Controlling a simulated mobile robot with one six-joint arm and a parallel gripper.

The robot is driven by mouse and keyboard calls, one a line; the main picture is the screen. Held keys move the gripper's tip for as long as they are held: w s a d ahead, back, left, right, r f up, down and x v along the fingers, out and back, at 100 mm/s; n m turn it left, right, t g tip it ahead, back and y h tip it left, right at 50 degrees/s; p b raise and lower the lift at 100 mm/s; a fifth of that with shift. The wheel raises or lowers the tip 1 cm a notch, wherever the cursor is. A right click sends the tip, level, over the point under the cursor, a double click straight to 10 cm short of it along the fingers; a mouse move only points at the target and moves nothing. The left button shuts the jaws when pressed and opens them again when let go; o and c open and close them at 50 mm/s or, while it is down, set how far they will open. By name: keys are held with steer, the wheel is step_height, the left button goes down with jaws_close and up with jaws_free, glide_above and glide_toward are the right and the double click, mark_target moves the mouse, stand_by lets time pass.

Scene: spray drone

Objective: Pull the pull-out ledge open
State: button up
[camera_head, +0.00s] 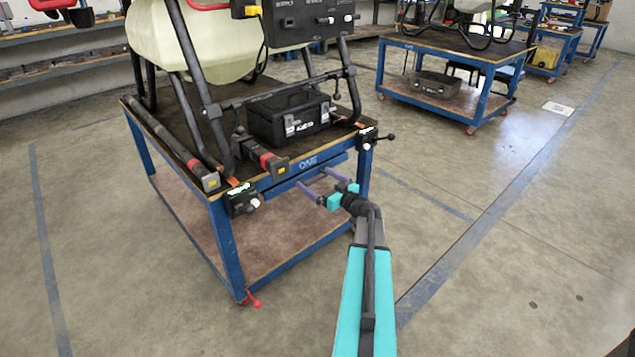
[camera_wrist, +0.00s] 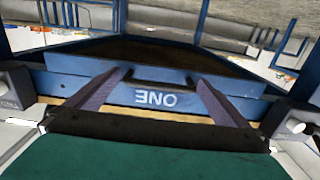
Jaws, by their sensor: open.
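The pull-out ledge (camera_head: 285,186) is a narrow blue front under the workbench's top rail, which is marked ONE. It looks flush or nearly so with the bench. In the wrist view, where the lettering is upside down, the ledge (camera_wrist: 90,72) has a dark bar handle (camera_wrist: 160,77) near its middle. My gripper (camera_head: 312,178) is open in front of the ledge, its two purple fingers pointing at it. In the wrist view the gripper (camera_wrist: 160,82) has one finger on each side of the handle. I cannot tell whether the fingers touch the front.
A black toolbox (camera_head: 289,117) and a drone frame with a pale tank (camera_head: 195,45) stand on the workbench. The lower shelf (camera_head: 262,232) is bare. Floor in front is clear; another blue bench (camera_head: 487,92) stands behind right.

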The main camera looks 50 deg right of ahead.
steer(key=shift+w, duration=0.1)
steer(key=c, duration=1.4)
steer(key=shift+o, duration=0.2)
steer(key=shift+a, duration=0.15)
